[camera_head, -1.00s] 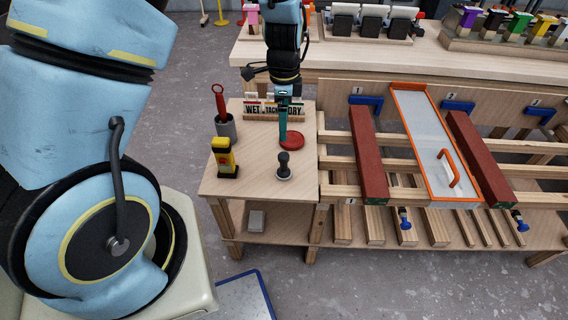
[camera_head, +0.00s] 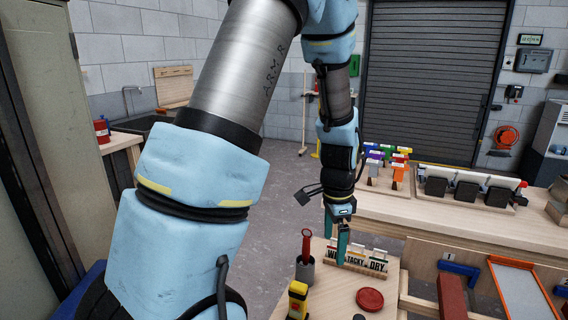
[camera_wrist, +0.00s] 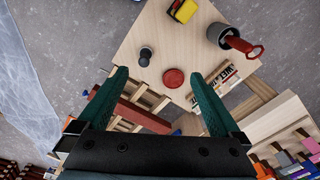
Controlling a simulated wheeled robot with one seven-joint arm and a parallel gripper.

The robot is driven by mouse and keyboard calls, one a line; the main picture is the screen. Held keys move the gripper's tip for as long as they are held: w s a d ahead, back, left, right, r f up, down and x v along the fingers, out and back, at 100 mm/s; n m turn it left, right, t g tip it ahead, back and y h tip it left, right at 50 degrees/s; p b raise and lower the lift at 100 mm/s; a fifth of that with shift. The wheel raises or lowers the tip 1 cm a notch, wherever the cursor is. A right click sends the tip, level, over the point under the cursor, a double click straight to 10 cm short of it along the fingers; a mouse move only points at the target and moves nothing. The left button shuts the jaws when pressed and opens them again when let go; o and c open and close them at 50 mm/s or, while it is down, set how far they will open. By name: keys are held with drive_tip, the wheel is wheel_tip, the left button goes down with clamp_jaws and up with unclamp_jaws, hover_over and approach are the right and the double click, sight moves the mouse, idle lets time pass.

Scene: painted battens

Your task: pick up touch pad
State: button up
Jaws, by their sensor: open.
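Two small pieces on the side table might be the touch pad; I cannot tell which. One is a flat red disc (camera_head: 370,299), seen in the wrist view (camera_wrist: 173,78) ahead of the fingertips. The other is a black knob-handled piece (camera_wrist: 145,56), just left of the disc in the wrist view and mostly cut off at the bottom of the head view. My gripper (camera_head: 337,246) is open with teal fingers pointing down. In the wrist view its fingertips (camera_wrist: 158,73) are spread wide with nothing between them, apparently above the table.
A WET/TACKY/DRY rack (camera_head: 357,262) stands near the fingers. A grey cup (camera_head: 305,270) with a red-handled tool and a yellow-black piece (camera_head: 298,298) stand to the left. A long bench (camera_head: 480,221) with holders lies behind. Red battens (camera_head: 452,297) are at right.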

drive_tip(key=a+r+n, duration=0.4)
drive_tip(key=a+n, duration=0.3)
drive_tip(key=a, duration=0.3)
drive_tip(key=shift+r+t, duration=0.3)
drive_tip(key=shift+r, duration=0.05)
drive_tip(key=s+a+r+n, duration=0.1)
drive_tip(key=a+n, duration=0.2)
drive_tip(key=s+a+r+n, duration=0.1)
drive_tip(key=a+n, duration=0.1)
drive_tip(key=a, duration=0.1)
drive_tip(key=s+a+r+n, duration=0.1)
drive_tip(key=s+a+n, duration=0.1)
drive_tip(key=a+n, duration=0.1)
drive_tip(key=shift+s+a+r+n+t, duration=0.15)
drive_tip(key=shift+a+n+t, duration=0.15)
drive_tip(key=shift+a+t, duration=0.15)
drive_tip(key=m+g+b, duration=0.2)
drive_tip(key=m+b, duration=1.6)
drive_tip(key=m, duration=1.7)
approach(359, 317)
wheel_tip(359, 317, down, 6)
drive_tip(key=shift+s+d, duration=0.1)
wheel_tip(359, 317, down, 10)
drive_tip(key=shift+s+d+f+b, duration=0.1)
drive_tip(key=shift+d+f+b, duration=0.1)
drive_tip(key=shift+b, duration=0.55)
drive_tip(key=c, duration=1.5)
